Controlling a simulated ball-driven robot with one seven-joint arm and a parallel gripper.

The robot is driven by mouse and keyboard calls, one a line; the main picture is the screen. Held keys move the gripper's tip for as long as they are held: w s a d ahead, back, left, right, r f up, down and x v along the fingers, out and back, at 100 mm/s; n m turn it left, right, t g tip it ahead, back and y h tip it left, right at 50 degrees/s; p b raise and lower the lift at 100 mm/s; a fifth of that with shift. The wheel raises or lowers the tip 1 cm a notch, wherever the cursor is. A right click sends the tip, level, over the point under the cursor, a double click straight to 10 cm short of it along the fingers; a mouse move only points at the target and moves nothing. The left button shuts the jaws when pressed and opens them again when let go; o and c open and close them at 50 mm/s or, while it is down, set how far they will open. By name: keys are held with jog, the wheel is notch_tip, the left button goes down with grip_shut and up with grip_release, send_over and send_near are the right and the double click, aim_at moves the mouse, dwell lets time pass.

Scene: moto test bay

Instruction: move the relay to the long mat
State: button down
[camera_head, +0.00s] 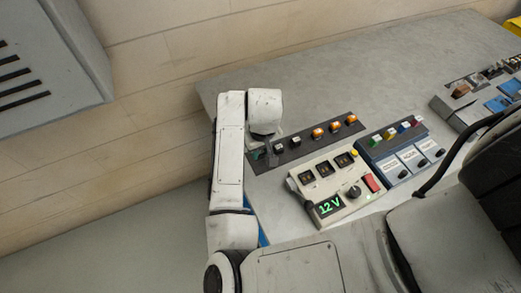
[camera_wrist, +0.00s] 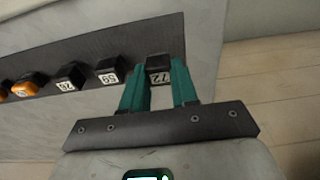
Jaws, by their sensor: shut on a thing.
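The long mat is a dark strip (camera_head: 305,148) on the grey bench, and it also shows in the wrist view (camera_wrist: 120,40). My gripper (camera_head: 262,152) is at the mat's left end in the head view. In the wrist view its green fingers (camera_wrist: 158,80) are shut on a black relay (camera_wrist: 158,65) with a white number label. This relay is over or on the mat's end; I cannot tell if it touches. Two black relays, one (camera_wrist: 108,72) beside it and one (camera_wrist: 70,75) further along, stand in a row with orange ones (camera_wrist: 24,89).
A cream 12 V tester (camera_head: 325,185) stands in front of the mat. A blue-grey unit (camera_head: 390,140) with coloured pieces is to its right. More equipment (camera_head: 465,100) and a black cable (camera_head: 445,165) are further right. The bench behind the mat (camera_head: 330,85) is clear.

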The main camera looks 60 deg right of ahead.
jog(key=shift+f, duration=0.5)
jog(key=c, duration=0.9)
grip_release()
jog(key=shift+f, duration=0.1)
jog(key=shift+o, duration=0.2)
notch_tip(320, 180, up, 12)
jog(key=s, duration=0.1)
jog(key=shift+s+a, duration=0.15)
jog(key=shift+a, duration=0.25)
